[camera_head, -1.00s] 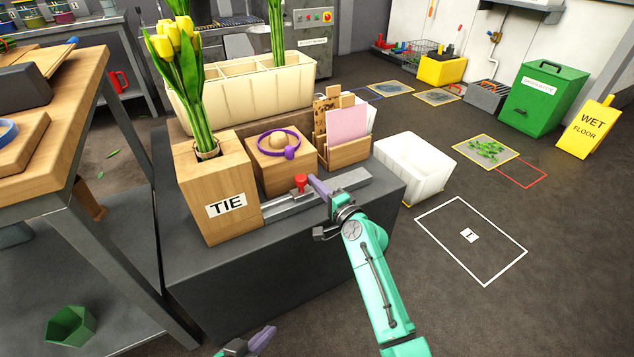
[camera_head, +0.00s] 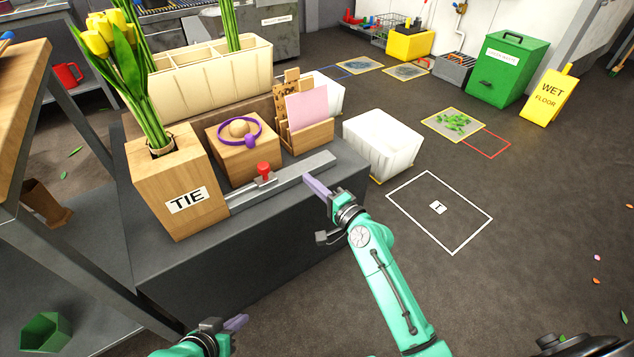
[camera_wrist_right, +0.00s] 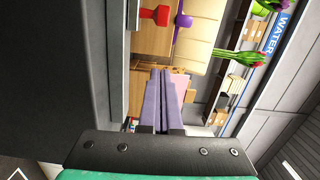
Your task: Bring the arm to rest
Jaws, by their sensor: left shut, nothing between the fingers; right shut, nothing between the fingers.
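My right gripper (camera_head: 318,187) is shut and empty, just in front of the grey bench's front edge and right of the red knob (camera_head: 264,169). Its purple fingers also show closed together in the right wrist view (camera_wrist_right: 163,95). My left gripper (camera_head: 236,323) is shut and empty at the bottom of the head view, low in front of the bench. A bunch of yellow tulips (camera_head: 112,35) stands upright in the wooden block labelled TIE (camera_head: 180,195).
The grey bench (camera_head: 240,265) carries a purple ring on a wooden block (camera_head: 243,160), a card holder (camera_head: 305,137) and a cream divided bin (camera_head: 205,80). A white crate (camera_head: 383,144) stands to the right. Floor beyond is open around a white outlined rectangle (camera_head: 455,250).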

